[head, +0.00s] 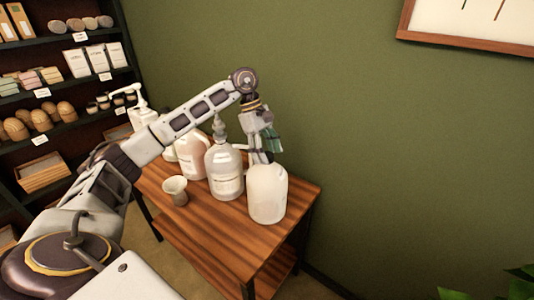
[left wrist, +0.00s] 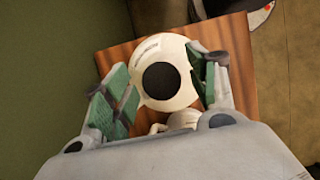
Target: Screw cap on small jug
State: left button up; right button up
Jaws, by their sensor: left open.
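The small white translucent jug (head: 267,195) stands upright near the front right corner of the wooden table (head: 237,243). In the left wrist view the jug (left wrist: 178,56) is seen from above, with a dark round disc (left wrist: 163,81) at its top. I cannot tell whether this disc is a cap or the open mouth. My left gripper (head: 261,157) points down just above the jug's top. In the left wrist view its green-padded fingers (left wrist: 161,92) are apart, one on each side of the disc, with gaps showing. My right gripper is out of view.
A larger pump bottle (head: 224,173) stands close to the jug's left, with a pinkish jug (head: 191,155) behind it. A small beige cup (head: 175,191) stands at the table's left edge. Stocked shelves (head: 50,90) are at the left. The table's front is clear.

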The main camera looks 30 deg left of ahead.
pick_arm(q)
jog(key=shift+a+f+n+t+b, duration=0.1)
jog(key=shift+n+t+b, duration=0.45)
jog(key=shift+n, duration=0.85)
jog(key=shift+n+t+y+b, duration=0.4)
jog(key=shift+n+t+b, duration=0.25)
jog(key=shift+n, duration=1.15)
jog(key=shift+n+t+y+b, duration=0.3)
jog(key=shift+n+t, duration=0.3)
jog(key=shift+n, duration=1.1)
jog(key=shift+n+y, duration=0.5)
jog(key=shift+n, duration=0.9)
jog(key=shift+t, duration=0.3)
jog(key=c, duration=1.1)
jog(key=shift+m, duration=0.4)
